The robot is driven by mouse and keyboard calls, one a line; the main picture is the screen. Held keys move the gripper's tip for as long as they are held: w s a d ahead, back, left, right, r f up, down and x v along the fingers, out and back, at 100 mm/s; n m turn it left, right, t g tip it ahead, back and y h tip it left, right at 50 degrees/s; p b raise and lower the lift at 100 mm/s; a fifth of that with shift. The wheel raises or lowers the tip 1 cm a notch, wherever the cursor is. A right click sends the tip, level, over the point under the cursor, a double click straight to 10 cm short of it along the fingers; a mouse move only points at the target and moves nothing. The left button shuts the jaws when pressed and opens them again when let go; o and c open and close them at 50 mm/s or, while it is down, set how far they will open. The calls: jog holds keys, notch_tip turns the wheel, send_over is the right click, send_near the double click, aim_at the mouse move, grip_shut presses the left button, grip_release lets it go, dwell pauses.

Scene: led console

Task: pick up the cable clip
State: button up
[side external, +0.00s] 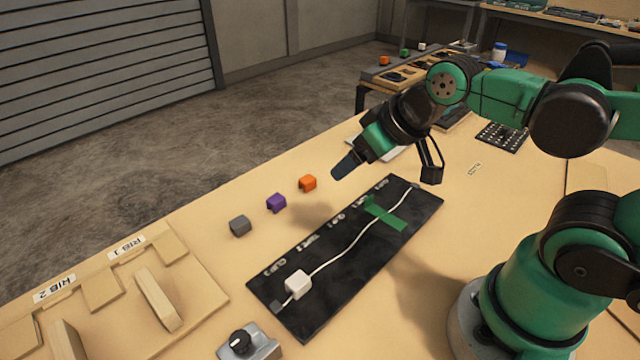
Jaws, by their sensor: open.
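Small block-shaped pieces that look like cable clips lie on the table in a row: an orange one (308,183), a purple one (277,203) and a grey one (239,225). A white one (298,285) sits on the white cable (345,250) near the left end of the black board (318,312). I cannot tell which piece the task means. My gripper (345,168) is open, with nothing visible in it. It is above the table, up and to the right of the orange piece, apart from all of them.
A green strip (385,214) crosses the cable on the board. A knob box (248,343) stands at the front, and a wooden rib fixture (150,290) at the left. A dark keypad (503,137) lies at the back right. Bare tabletop surrounds the row.

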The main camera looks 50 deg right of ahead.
jog(key=g, duration=0.2)
send_near(276, 199)
jog(key=shift+w+d+f+n+g, duration=0.2)
jog(key=shift+w+f+n+g, duration=0.15)
jog(key=shift+w+f, duration=0.65)
jog(key=shift+x, duration=3.3)
jog(key=shift+s+a, duration=0.15)
grip_shut()
